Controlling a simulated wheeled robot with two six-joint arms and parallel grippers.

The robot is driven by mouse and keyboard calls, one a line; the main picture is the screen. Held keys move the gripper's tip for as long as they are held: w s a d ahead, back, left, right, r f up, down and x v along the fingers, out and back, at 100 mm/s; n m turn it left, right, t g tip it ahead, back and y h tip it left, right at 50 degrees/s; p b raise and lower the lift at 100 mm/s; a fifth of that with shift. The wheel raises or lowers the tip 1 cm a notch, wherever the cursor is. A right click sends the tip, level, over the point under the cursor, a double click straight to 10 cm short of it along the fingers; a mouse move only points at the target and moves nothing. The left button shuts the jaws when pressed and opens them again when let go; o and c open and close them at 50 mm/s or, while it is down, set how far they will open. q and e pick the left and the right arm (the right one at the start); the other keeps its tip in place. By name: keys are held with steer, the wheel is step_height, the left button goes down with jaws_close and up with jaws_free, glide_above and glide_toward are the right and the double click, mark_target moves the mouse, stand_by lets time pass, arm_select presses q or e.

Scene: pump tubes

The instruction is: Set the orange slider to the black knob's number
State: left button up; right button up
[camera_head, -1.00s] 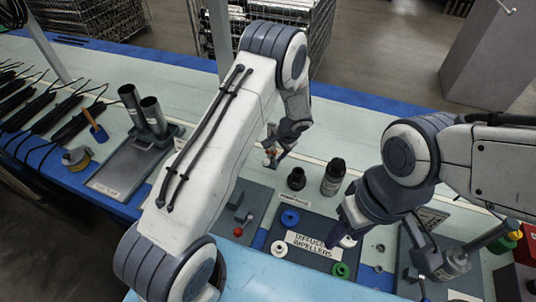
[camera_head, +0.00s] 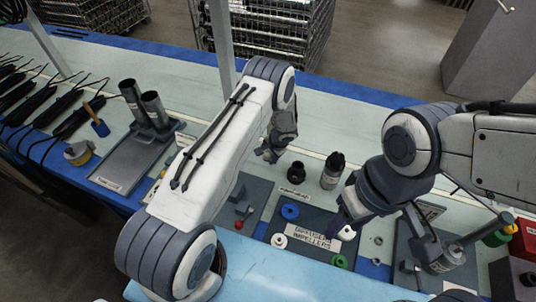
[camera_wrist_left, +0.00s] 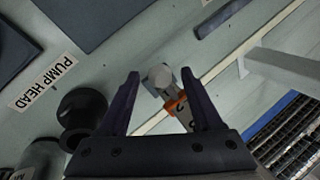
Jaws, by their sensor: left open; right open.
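An orange piece (camera_wrist_left: 177,106), which may be the slider, shows in the left wrist view between my left gripper's fingers, close to the right finger. A pale round-ended part (camera_wrist_left: 159,75) lies beside it, near the fingertips. I cannot tell whether either finger touches them. My left gripper (camera_wrist_left: 160,79) is open; in the head view it (camera_head: 268,155) is behind the pump parts, over the pale bench strip. In the head view the orange piece is hidden. My right gripper (camera_head: 345,220) is open above the impeller tray. I cannot make out the black knob or its number.
A black pump head (camera_wrist_left: 81,112) stands close to my left gripper; a dark cylinder (camera_head: 332,170) is beside it. The dark tray (camera_head: 310,222) holds blue, white and green impellers. A grey tray (camera_head: 122,165) and upright tubes (camera_head: 152,108) are at left.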

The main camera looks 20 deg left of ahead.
arm_select(q)
jaws_close()
stand_by(1.3)
